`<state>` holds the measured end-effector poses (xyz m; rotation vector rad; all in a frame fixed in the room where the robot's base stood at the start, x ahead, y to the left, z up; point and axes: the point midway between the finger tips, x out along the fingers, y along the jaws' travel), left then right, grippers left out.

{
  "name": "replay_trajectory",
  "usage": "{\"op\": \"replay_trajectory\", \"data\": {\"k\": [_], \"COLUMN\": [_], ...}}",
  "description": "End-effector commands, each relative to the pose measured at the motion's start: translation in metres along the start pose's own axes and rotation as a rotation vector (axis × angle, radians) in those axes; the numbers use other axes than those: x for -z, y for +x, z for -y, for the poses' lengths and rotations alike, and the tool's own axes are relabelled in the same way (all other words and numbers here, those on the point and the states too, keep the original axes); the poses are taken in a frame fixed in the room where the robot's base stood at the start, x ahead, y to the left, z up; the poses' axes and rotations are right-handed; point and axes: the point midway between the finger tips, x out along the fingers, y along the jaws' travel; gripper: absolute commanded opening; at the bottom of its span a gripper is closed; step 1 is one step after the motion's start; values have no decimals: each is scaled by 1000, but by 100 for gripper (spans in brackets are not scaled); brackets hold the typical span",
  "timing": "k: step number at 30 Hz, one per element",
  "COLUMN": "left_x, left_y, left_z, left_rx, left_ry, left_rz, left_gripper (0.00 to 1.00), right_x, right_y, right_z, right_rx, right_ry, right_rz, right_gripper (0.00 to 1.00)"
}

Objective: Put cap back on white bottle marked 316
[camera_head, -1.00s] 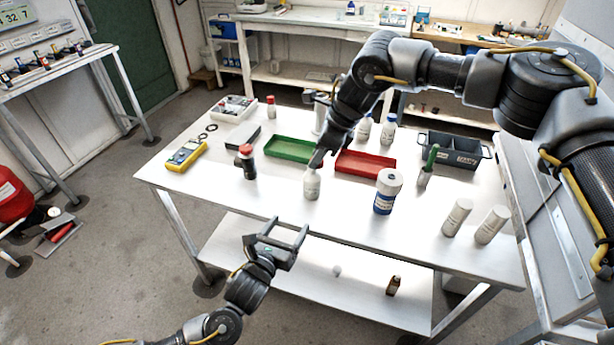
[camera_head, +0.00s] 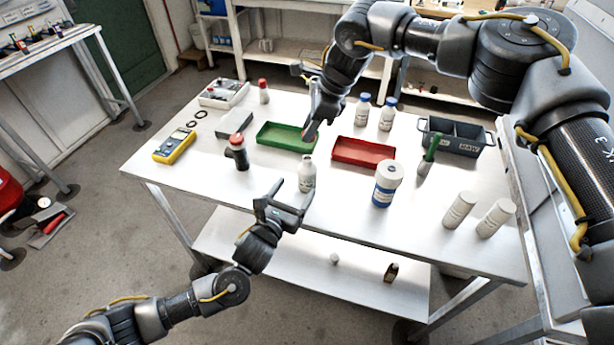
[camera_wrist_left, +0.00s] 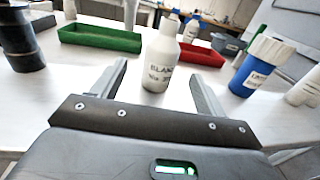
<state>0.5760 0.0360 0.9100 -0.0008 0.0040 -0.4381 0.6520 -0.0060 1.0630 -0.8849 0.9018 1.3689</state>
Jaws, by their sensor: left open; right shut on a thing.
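The white bottle (camera_head: 307,173) stands upright near the front of the table. Its narrow neck shows without a cap in the left wrist view (camera_wrist_left: 160,60); its label reads "BLANK" and the number is not clear. My left gripper (camera_head: 284,196) is open and level in front of the bottle. In the left wrist view the bottle shows between its fingertips, apparently just beyond them. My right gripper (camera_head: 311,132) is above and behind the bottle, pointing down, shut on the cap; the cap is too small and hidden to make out.
A green tray (camera_head: 263,142) and a red tray (camera_head: 338,158) lie behind the bottle. Two white containers (camera_head: 459,210) stand at front right. Two blue-capped bottles (camera_head: 362,110) stand behind. Table around the bottle is clear.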

Motion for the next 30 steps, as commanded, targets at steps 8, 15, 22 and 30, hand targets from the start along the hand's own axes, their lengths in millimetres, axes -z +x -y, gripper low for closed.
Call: {"op": "replay_trajectory", "data": {"k": [8, 15, 22, 30], "left_x": [-1, 0, 0, 0], "left_y": [51, 77, 83, 82], "left_z": [0, 1, 0, 0], "left_rx": [0, 0, 1, 1], "left_ry": [1, 0, -1, -1], "left_rz": [1, 0, 0, 0], "left_gripper": [73, 73, 73, 64], "right_x": [0, 0, 0, 0], "right_y": [0, 0, 0, 0], "right_z": [0, 0, 0, 0], "right_rx": [0, 0, 0, 0], "right_ry": [0, 0, 0, 0], "right_rz": [0, 0, 0, 0], "right_gripper": [9, 9, 9, 9]}}
